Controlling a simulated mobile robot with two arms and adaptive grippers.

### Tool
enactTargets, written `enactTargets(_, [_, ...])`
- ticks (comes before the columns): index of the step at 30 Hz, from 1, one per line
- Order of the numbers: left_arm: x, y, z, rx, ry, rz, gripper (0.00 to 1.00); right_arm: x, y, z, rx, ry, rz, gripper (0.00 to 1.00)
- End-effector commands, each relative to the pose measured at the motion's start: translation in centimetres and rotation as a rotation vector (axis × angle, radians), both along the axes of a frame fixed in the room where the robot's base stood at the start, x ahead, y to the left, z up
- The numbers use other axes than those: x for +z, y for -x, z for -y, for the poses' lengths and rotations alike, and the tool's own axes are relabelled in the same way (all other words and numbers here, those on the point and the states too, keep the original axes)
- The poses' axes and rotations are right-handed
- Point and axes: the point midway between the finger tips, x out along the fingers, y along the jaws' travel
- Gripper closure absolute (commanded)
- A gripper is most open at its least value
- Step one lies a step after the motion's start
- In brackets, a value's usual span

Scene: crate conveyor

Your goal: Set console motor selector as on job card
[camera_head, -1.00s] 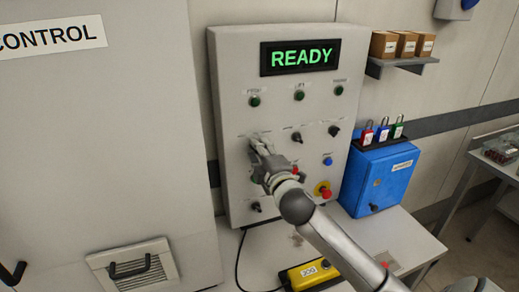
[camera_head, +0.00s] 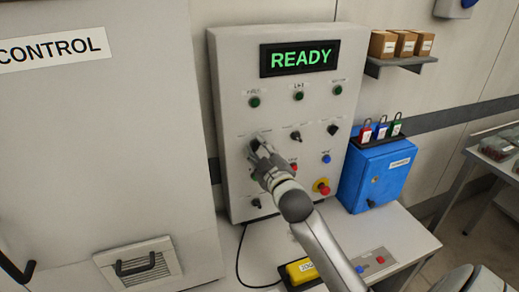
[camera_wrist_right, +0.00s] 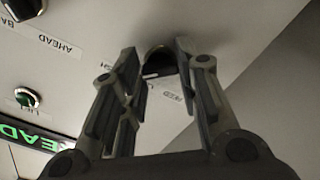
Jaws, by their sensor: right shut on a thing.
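The grey console (camera_head: 226,110) stands upright with a lit display (camera_head: 300,57) reading READY. My right gripper (camera_head: 258,143) is at the left selector of its middle row and mostly hides it in the head view. In the right wrist view the fingers of my right gripper (camera_wrist_right: 160,52) sit on both sides of that black selector knob (camera_wrist_right: 158,62), shut on it. The words beside this knob are partly covered by the fingers. Two other middle-row selectors (camera_head: 295,136) (camera_head: 333,129) are free. My left gripper is not in view. I cannot make out a job card.
A blue box (camera_head: 378,178) with padlocks on top stands to the right. A yellow pendant (camera_head: 301,270) lies on the bench (camera_head: 385,232). A grey cabinet (camera_head: 100,140) stands left.

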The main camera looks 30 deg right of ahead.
Motion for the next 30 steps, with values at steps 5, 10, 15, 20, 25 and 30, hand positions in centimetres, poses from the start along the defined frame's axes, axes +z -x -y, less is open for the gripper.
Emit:
enactTargets(5, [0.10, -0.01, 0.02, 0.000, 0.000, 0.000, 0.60, -0.26, 0.01, 0.01, -0.001, -0.023, 0.000, 0.94])
enactTargets(10, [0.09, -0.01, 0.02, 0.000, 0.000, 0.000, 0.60, -0.28, 0.01, 0.01, -0.001, -0.026, 0.000, 0.94])
enactTargets(15, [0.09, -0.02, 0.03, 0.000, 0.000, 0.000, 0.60, -0.29, 0.01, 0.00, 0.000, -0.025, -0.001, 0.94])
enactTargets(20, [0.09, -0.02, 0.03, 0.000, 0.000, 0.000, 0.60, -0.25, 0.01, 0.00, 0.000, -0.024, 0.001, 0.53])
enactTargets(25, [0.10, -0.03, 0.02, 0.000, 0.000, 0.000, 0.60, -0.14, 0.01, -0.01, 0.000, -0.023, 0.003, 0.48])
enactTargets(30, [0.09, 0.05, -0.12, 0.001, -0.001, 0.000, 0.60, -0.09, 0.04, -0.01, 0.000, -0.023, 0.004, 0.48])
